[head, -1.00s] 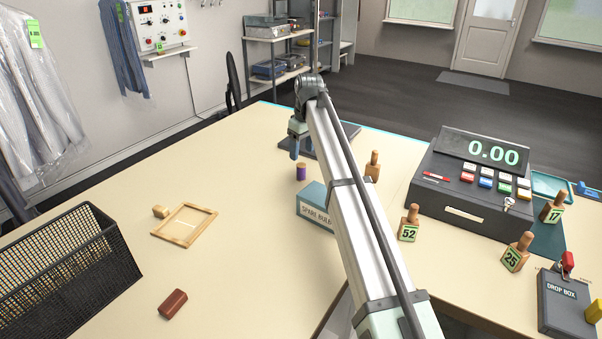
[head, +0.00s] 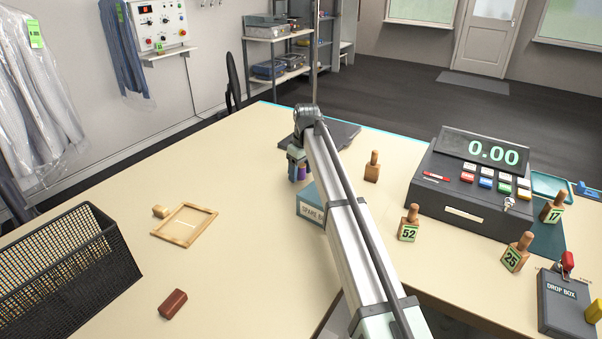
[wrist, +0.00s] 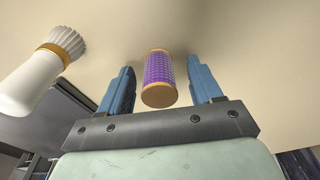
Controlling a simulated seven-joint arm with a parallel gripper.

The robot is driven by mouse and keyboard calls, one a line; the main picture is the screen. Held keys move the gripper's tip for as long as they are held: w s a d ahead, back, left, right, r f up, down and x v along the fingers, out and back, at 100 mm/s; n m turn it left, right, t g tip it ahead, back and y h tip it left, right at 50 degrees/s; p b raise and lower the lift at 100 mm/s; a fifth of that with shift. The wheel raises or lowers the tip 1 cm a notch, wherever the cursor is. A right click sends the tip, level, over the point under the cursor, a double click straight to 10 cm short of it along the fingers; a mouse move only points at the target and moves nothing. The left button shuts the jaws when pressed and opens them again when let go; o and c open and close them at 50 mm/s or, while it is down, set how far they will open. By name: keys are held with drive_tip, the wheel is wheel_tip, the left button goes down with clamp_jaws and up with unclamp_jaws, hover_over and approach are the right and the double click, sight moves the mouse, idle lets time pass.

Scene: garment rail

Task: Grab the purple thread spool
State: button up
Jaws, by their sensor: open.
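The purple thread spool (wrist: 158,72) with tan ends stands on the table between the two blue fingers of my gripper (wrist: 160,88) in the wrist view. The fingers are open, with a gap on each side of the spool. In the head view my gripper (head: 298,172) is low over the table, and only a bit of the purple spool (head: 301,174) shows between its fingers.
A blue box (head: 312,210) labelled as spare stands close to my gripper, partly behind my arm. A dark flat slab (head: 340,132) lies behind it. A white object with a ribbed gold-banded top (wrist: 42,70) is left in the wrist view. A wooden frame (head: 184,224) lies left on open table.

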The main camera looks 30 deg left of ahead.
drive_tip(key=shift+c, duration=0.2)
drive_tip(key=c, duration=1.1)
drive_tip(key=shift+r, duration=0.1)
